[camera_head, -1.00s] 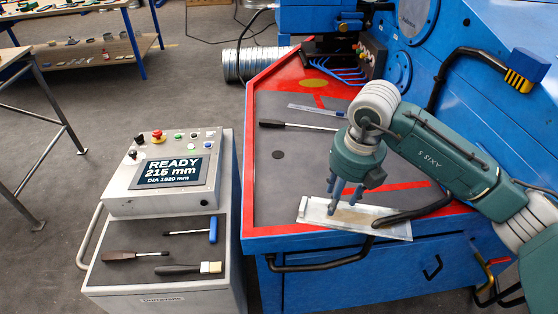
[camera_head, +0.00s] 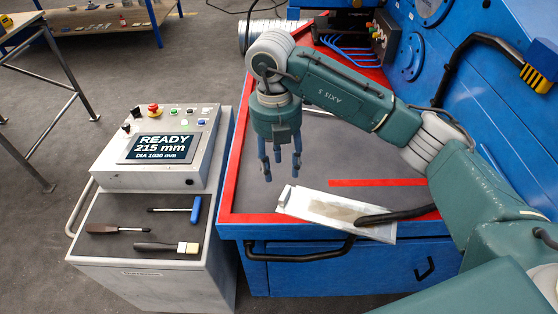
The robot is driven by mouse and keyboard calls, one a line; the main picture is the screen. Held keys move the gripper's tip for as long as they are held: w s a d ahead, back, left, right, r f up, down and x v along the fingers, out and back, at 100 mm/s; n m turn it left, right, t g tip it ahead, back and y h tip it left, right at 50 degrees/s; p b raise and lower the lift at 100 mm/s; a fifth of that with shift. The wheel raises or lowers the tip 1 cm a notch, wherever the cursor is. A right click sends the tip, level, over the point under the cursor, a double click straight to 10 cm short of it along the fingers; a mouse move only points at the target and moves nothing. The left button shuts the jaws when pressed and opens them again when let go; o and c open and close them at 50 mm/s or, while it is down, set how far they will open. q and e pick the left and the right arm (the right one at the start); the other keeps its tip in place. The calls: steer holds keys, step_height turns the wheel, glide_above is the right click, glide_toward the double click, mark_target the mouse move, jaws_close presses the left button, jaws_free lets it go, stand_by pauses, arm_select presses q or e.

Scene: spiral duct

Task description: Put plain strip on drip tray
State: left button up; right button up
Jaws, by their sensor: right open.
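A shallow pale metal tray (camera_head: 318,208), seemingly the drip tray, lies near the front edge of the red-bordered table. A brownish patch marks its inside. A light, narrow piece (camera_head: 286,196) shows at the tray's left end; I cannot tell whether it is the plain strip or part of the tray. My right gripper (camera_head: 281,172) points down over the grey tabletop, left of and behind the tray. Its fingers are apart with nothing between them. My right arm hides part of the tabletop behind. My left gripper is out of view.
A black curved handle (camera_head: 400,213) reaches over the tray's right end. A control cart (camera_head: 150,262) left of the table carries a blue-handled tool (camera_head: 195,209), a dark-handled screwdriver (camera_head: 103,229) and a brush (camera_head: 187,248). The blue machine (camera_head: 480,90) stands at the right.

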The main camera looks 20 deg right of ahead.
mark_target(283, 193)
steer(key=f, duration=0.3)
steer(key=f+p, duration=0.1)
steer(key=f, duration=0.5)
steer(key=shift+s+d+f+p, duration=0.1)
steer(key=shift+s+d+p, duration=0.1)
steer(key=shift+d+p, duration=0.1)
steer(key=shift+f, duration=0.5)
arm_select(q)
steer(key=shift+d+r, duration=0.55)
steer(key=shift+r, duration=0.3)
arm_select(e)
jaws_close()
